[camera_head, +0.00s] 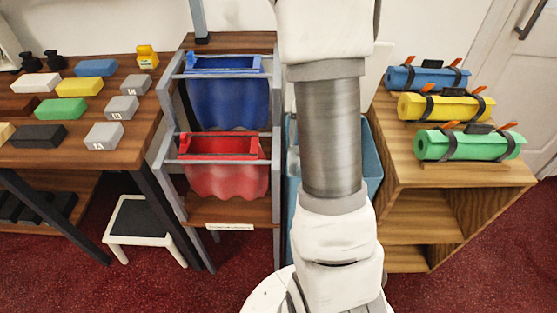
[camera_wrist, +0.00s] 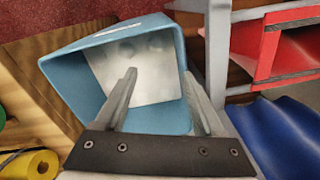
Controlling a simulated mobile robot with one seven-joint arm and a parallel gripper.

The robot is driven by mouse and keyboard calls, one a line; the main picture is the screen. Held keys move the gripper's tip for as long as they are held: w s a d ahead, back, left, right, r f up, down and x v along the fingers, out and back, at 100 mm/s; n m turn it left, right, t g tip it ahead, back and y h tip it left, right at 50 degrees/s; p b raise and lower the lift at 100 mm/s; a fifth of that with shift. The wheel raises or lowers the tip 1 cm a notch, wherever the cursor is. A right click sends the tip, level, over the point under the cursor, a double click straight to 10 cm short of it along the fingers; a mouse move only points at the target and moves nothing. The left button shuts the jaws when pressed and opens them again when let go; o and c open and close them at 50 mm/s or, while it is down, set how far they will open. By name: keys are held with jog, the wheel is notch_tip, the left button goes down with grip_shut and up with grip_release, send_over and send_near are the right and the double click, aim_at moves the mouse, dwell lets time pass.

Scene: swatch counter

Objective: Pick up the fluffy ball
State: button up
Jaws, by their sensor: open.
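No fluffy ball can be made out in either view. My gripper (camera_wrist: 160,74) is open in the wrist view, with two grey fingers spread and nothing between them. It points toward the open mouth of a light blue bin (camera_wrist: 72,82). Inside the bin is a pale grey surface with faint round marks; I cannot tell what they are. In the camera_head view the bin (camera_head: 373,165) shows at both sides of my arm, which covers most of it. My gripper is not visible there.
Left of the bin, a rack holds a blue bag (camera_head: 228,103) and a red bag (camera_head: 228,180). Right is a wooden shelf (camera_head: 400,175) with blue, yellow and green rolls. A table (camera_head: 75,155) with coloured blocks stands far left, beside a low stool (camera_head: 142,222).

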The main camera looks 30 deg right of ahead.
jog(key=shift+m, duration=0.3)
jog(key=f+b, duration=0.1)
jog(key=f, duration=0.3)
jog(key=d+f+b, duration=0.1)
jog(key=f+b, duration=0.1)
jog(key=f, duration=0.3)
jog(key=f+b, duration=0.1)
jog(key=f, duration=0.4)
jog(key=shift+w+d+f, duration=0.15)
jog(key=shift+d+f, duration=0.1)
jog(key=shift+d, duration=0.1)
jog(key=shift+a+f+b, duration=0.1)
jog(key=shift+f+b, duration=1.45)
jog(key=shift+f, duration=1.65)
jog(key=c, duration=0.5)
